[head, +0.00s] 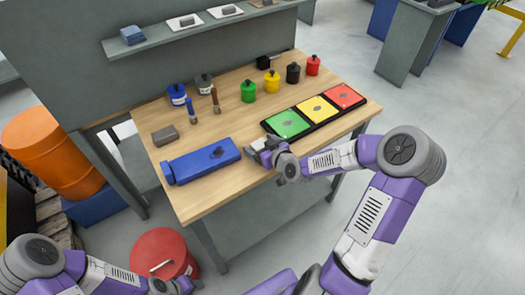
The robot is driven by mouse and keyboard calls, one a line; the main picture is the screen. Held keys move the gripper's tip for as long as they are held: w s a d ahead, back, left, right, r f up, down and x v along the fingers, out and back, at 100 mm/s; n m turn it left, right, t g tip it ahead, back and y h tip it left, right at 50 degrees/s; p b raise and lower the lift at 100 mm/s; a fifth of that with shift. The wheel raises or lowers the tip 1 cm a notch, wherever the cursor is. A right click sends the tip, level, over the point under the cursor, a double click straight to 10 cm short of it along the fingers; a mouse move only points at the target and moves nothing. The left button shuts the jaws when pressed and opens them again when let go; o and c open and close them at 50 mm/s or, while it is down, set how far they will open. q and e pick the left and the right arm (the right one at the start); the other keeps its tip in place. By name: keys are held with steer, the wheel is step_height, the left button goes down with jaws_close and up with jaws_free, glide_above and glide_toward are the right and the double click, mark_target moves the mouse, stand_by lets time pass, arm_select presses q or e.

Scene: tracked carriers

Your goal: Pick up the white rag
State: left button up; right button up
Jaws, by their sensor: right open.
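I cannot make out a white rag for certain on the workbench (225,194). My right gripper (256,149) is open at the bench's front part, between the blue case (203,161) and the green pad (287,123). It hides the bench top right under it, and I cannot tell whether it touches anything. My left arm comes in at the lower left; its end (172,287) is low at the bottom edge, in front of the red drum, and its fingers are not clear.
Yellow (319,108) and red (344,96) pads lie beside the green one in a black tray. Several coloured pots and brushes stand behind. A grey block (165,136) lies at left. A shelf (150,44) overhangs the back. A red drum (150,247) stands in front.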

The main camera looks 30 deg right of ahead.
steer(key=c, duration=1)
